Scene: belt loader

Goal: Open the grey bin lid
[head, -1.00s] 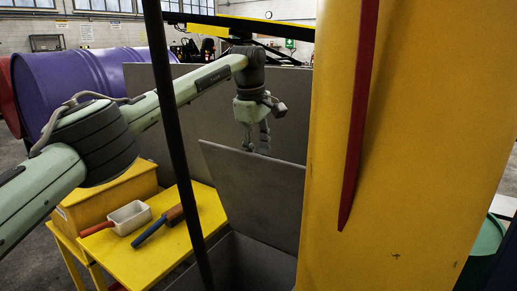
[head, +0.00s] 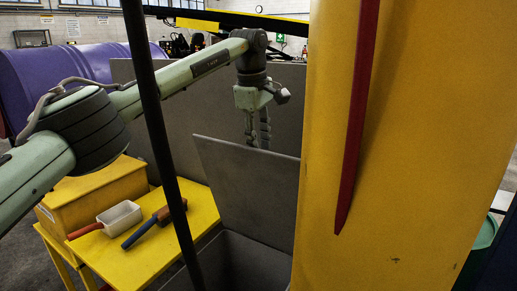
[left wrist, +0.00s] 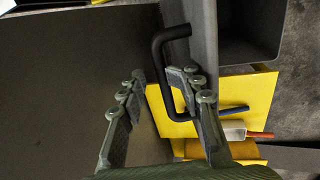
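The grey bin (head: 215,255) stands low in the middle of the head view. Its lid (head: 240,190) is tilted steeply up, with the bin's dark inside showing below it. My left gripper (head: 257,140) is at the lid's upper edge, fingers down, its tips partly hidden behind the lid. In the left wrist view, the lid (left wrist: 205,60) shows nearly edge-on and carries a black handle (left wrist: 160,70). My left gripper (left wrist: 165,92) is open there, with the handle's bar between its spread fingers. My right gripper is in neither view.
A yellow table (head: 160,235) left of the bin holds a white scoop (head: 119,215) and a blue-handled brush (head: 140,232). A grey panel (head: 285,100) stands behind the lid. A yellow column (head: 420,130) blocks the right. A purple drum (head: 70,70) lies at left.

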